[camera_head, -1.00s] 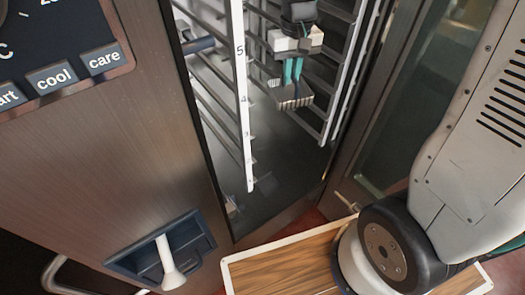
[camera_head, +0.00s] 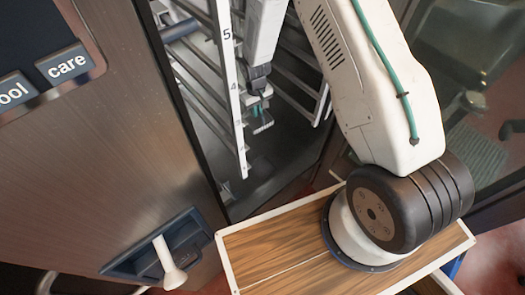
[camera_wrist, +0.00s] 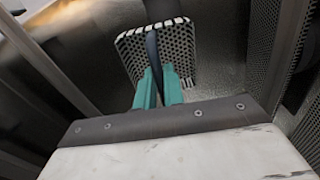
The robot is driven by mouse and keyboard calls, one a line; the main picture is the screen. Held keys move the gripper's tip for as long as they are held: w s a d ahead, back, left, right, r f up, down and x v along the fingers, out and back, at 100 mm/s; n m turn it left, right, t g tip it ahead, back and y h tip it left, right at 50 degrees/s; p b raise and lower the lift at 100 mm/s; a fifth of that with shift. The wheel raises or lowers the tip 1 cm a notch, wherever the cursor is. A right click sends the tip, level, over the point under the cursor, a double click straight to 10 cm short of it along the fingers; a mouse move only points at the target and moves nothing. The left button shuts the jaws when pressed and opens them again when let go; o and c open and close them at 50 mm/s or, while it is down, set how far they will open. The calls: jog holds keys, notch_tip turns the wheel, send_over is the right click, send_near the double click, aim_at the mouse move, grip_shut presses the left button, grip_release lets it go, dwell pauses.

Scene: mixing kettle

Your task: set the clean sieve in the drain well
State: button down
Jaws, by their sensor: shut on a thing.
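The sieve (camera_wrist: 133,52) is a small perforated metal plate with bent edges and a dark upright handle strip. My gripper (camera_wrist: 158,85) is shut on that strip with its two teal fingers, and the plate lies beyond the fingertips. In the head view my gripper (camera_head: 258,110) is low inside the oven chamber, with the sieve (camera_head: 263,127) under it, above the dark chamber floor (camera_head: 275,180). I cannot make out the drain well in either view. Whether the sieve touches anything below it cannot be told.
A numbered rack upright (camera_head: 228,75) with rails stands close left of my gripper; more rails (camera_head: 300,75) are on the right. The steel oven front (camera_head: 135,150) with a white-levered handle (camera_head: 168,262) is at left. In the wrist view a perforated panel (camera_wrist: 265,50) is close at right.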

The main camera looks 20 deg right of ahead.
jog(key=s+f, duration=0.2)
jog(key=f, duration=1.1)
jog(key=s+f+n, duration=0.1)
jog(key=s+f, duration=0.2)
jog(key=f, duration=1)
jog(key=shift+s+f, duration=0.25)
jog(key=shift+s, duration=0.1)
jog(key=shift+s+f, duration=0.1)
jog(key=shift+f, duration=0.1)
jog(key=shift+f, duration=0.1)
jog(key=shift+f, duration=1.6)
jog(key=shift+f, duration=0.2)
